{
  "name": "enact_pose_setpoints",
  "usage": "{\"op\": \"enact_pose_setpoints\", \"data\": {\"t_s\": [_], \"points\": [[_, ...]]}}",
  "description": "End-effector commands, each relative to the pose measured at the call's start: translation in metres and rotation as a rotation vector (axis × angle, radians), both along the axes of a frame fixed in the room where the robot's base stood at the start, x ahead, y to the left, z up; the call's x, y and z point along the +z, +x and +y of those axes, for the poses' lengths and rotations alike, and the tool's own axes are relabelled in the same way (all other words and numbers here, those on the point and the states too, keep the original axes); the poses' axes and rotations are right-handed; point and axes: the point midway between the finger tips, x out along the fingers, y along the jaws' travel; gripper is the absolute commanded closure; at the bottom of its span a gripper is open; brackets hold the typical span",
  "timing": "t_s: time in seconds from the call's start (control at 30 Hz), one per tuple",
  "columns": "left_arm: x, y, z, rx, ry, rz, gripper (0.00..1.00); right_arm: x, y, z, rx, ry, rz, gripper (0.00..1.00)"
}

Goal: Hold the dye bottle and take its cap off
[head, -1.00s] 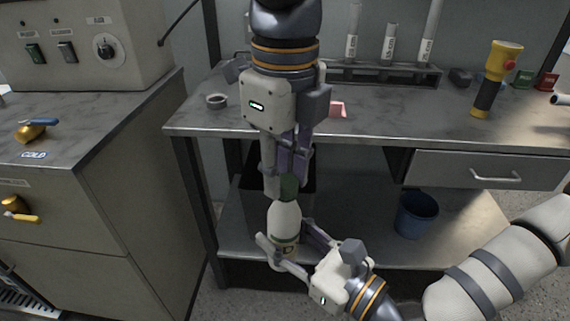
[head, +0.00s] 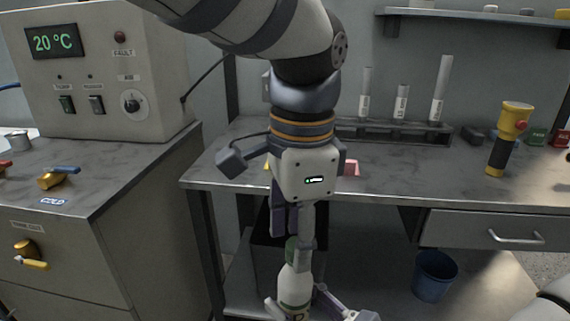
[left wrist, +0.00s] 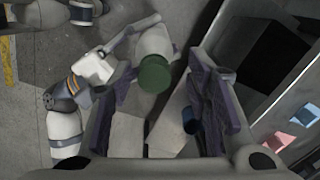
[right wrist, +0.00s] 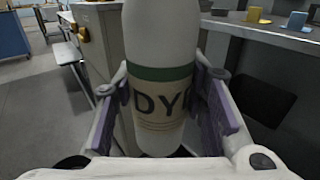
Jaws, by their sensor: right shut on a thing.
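The white dye bottle (head: 294,284) stands upright below my left gripper, with its green cap (head: 291,248) on top. In the right wrist view the bottle (right wrist: 160,45) shows a green band and a cream label reading "DY". My right gripper (right wrist: 160,108) is shut on the bottle's body, one finger on each side. My left gripper (head: 291,232) points down over the cap, its fingers apart. In the left wrist view the cap (left wrist: 154,75) shows between the spread purple pads, with a gap to the right pad. Whether the left pad touches it I cannot tell.
The grey workbench (head: 400,195) stands behind, with a rack of tubes (head: 401,132) and a yellow-and-black tool (head: 505,140). A blue bucket (head: 435,275) is under the bench. A control cabinet (head: 110,70) is at the left.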

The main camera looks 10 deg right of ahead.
Motion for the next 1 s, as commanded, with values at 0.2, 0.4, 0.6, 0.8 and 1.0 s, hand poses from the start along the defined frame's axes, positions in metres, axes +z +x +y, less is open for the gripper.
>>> {"op": "enact_pose_setpoints", "data": {"t_s": [0.2, 0.4, 0.6, 0.8, 1.0], "points": [[0.029, -0.001, -0.002, -0.003, 0.003, 0.000, 0.55, 0.001, 0.001, -0.001, -0.003, 0.001, -0.002, 1.00], [0.045, -0.003, -0.002, -0.024, 0.004, 0.004, 0.59, 0.001, 0.001, -0.001, -0.004, 0.001, -0.002, 1.00], [0.056, -0.009, -0.010, -0.571, 0.019, 0.053, 0.59, 0.001, 0.001, -0.001, -0.005, 0.001, -0.002, 1.00], [0.073, -0.005, -0.009, -1.092, 0.025, 0.061, 0.59, 0.000, 0.001, -0.001, -0.005, 0.001, -0.001, 1.00], [0.059, -0.004, -0.007, -1.206, 0.031, 0.064, 0.59, 0.000, 0.001, -0.001, -0.005, 0.001, 0.000, 1.00]]}}
